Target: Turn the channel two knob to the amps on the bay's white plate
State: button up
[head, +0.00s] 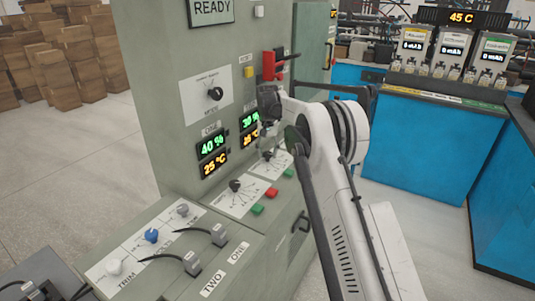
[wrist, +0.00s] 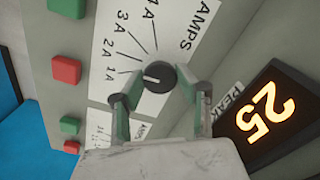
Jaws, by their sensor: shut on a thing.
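My gripper (head: 268,146) is at the far amps knob on the green-grey console. In the wrist view, its two fingers (wrist: 162,92) are shut on the sides of the round black knob (wrist: 160,77). The knob's light mark points left, close to the 1A line of the AMPS plate (wrist: 100,25), which runs from 1A up to 4A. In the head view the fingers and arm partly cover this knob. A similar black knob (head: 235,186) stands free on the nearer plate.
Red and green buttons (head: 257,208) sit beside the knob plates. Lit displays (head: 211,152) are on the upright panel, with a red handle (head: 273,64) above. Plugs with black cables (head: 192,262) lie on the lower console. A blue bench (head: 420,135) with battery chargers stands at the right.

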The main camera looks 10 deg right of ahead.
aim_at(268, 153)
dwell(0.5)
jog(key=o, duration=1.2)
jog(key=shift+c, duration=0.2)
jog(key=shift+r, duration=0.1)
notch_tip(268, 153, up, 12)
